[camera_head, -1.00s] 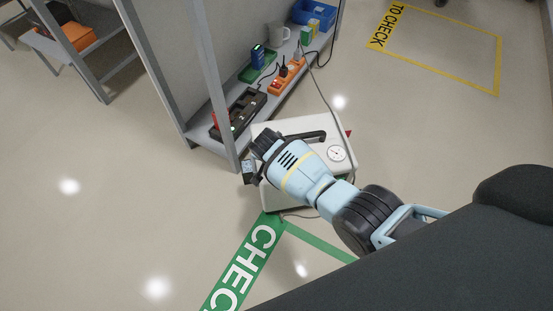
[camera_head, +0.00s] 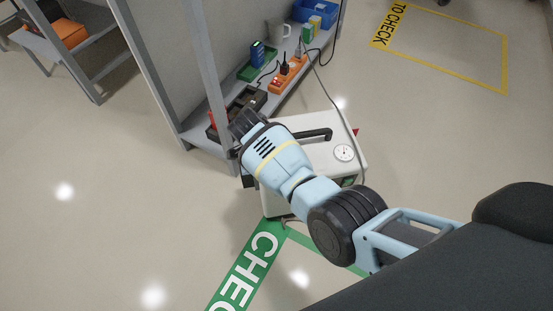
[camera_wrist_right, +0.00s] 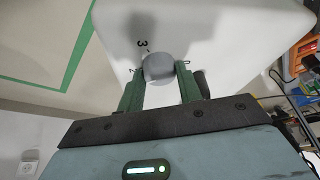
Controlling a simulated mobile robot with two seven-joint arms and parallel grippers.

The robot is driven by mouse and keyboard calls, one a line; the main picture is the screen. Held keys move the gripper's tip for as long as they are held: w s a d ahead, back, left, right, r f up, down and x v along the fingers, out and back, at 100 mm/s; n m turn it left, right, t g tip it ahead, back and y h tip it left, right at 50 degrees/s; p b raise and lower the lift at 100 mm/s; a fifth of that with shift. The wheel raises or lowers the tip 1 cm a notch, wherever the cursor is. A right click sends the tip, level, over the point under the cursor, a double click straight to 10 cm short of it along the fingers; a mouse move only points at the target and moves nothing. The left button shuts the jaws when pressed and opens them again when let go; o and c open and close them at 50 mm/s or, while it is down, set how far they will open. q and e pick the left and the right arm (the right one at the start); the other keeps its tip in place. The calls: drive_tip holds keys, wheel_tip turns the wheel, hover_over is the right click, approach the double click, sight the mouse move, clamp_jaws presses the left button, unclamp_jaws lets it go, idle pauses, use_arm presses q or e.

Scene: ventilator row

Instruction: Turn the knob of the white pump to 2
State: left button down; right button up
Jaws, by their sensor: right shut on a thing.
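The white pump (camera_head: 318,156) stands on the floor beside the grey shelf, with a black handle and a round gauge (camera_head: 344,153) on top. In the right wrist view its pale side (camera_wrist_right: 215,35) fills the upper middle. My right gripper (camera_wrist_right: 161,72) is shut on the grey round knob (camera_wrist_right: 158,68), one green finger on each side. A printed 3 shows beside the knob, at its upper left. In the head view my right arm hides the knob and the fingers. My left gripper is not in view.
The grey shelf post (camera_head: 213,75) stands close to my right wrist. The shelf holds an orange power strip (camera_head: 288,74), a green tray, a mug and a blue bin (camera_head: 315,11). A cable hangs down by the pump. Floor with green tape (camera_head: 245,270) is open in front.

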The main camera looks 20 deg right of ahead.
drive_tip(key=shift+w+d+m, duration=0.1)
drive_tip(key=shift+m, duration=0.5)
drive_tip(key=o, duration=1)
drive_tip(key=shift+r, duration=0.1)
drive_tip(key=p+v, duration=0.2)
drive_tip(key=v, duration=0.5)
drive_tip(key=shift+r, duration=0.3)
drive_tip(key=shift+g, duration=0.3)
